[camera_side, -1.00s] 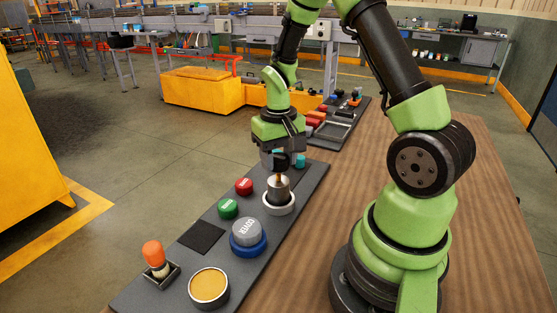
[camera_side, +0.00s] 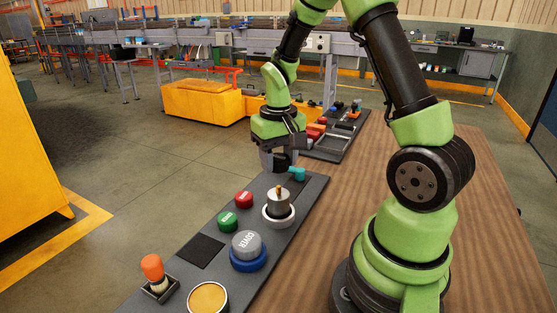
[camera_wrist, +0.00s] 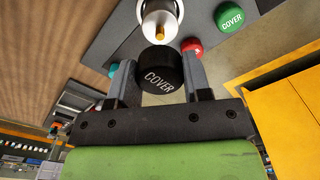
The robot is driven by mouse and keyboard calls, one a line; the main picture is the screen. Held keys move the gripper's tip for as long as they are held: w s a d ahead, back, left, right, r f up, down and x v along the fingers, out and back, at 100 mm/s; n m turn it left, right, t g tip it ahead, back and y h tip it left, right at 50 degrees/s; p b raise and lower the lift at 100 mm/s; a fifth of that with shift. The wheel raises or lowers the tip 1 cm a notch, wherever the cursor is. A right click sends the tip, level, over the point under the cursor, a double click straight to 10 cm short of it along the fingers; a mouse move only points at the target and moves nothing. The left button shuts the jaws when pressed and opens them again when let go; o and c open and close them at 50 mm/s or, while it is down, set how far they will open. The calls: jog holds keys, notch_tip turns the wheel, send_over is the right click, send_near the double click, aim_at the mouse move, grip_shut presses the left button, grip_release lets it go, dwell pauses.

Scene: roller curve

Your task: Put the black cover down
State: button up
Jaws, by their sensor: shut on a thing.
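My gripper (camera_wrist: 158,80) is shut on the black cover (camera_wrist: 160,72), a round black cap marked "COVER" between the two fingers in the wrist view. In the side view, my gripper (camera_side: 279,160) hangs just behind a metal cylinder (camera_side: 278,205) with a brown tip, which stands in a white ring; the cover is hardly distinguishable there. The cylinder also shows at the top of the wrist view (camera_wrist: 159,22), apart from the cover. A flat black square (camera_side: 200,250) lies bare on the grey board.
The grey board (camera_side: 310,192) also carries a red cover (camera_side: 244,199), a green cover (camera_side: 228,220), a grey cover on a blue base (camera_side: 247,244), an orange-handled brush (camera_side: 153,268) and a round yellow-topped pot (camera_side: 208,298). A teal piece (camera_side: 298,173) lies near my gripper.

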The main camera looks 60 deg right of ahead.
jog(key=w+a+f+n, duration=0.1)
jog(key=w+a+n, duration=0.3)
jog(key=w+a, duration=0.25)
jog(key=n, duration=0.5)
send_over(201, 249)
notch_tip(201, 249, down, 7)
jog(key=shift+f, duration=2.55)
jog(key=shift+f, duration=0.15)
jog(key=o, duration=1)
